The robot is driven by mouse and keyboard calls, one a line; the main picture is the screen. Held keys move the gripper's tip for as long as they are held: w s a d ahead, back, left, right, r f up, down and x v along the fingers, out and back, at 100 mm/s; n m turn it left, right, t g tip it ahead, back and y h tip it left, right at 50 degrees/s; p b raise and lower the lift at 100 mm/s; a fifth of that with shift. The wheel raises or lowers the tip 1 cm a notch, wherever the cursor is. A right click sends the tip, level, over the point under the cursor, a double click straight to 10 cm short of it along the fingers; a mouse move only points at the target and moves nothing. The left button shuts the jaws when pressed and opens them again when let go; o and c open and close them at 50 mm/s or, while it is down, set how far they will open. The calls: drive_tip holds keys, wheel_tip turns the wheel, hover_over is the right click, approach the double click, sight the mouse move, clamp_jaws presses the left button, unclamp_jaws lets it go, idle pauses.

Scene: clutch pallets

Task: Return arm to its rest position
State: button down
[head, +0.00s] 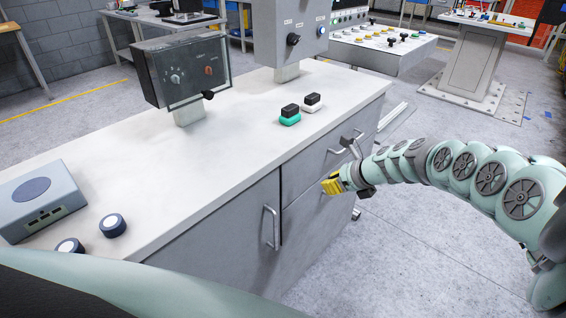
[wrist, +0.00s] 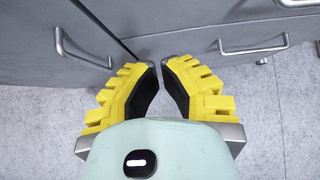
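My gripper (head: 332,185) has yellow fingers and sits at the end of my pale green arm, beside the grey cabinet front in the head view. In the wrist view my gripper (wrist: 160,64) shows two yellow fingers with black inner pads. The fingers lean toward each other, with a narrow gap at the tips and nothing between them. My gripper is apart from the objects on the worktop.
The cabinet has a white worktop (head: 170,165) and handles (head: 270,227) near my gripper. Open floor (head: 400,255) lies to the right.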

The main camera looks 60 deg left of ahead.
drive_tip(key=shift+p+v, duration=0.55)
drive_tip(key=shift+v, duration=1.55)
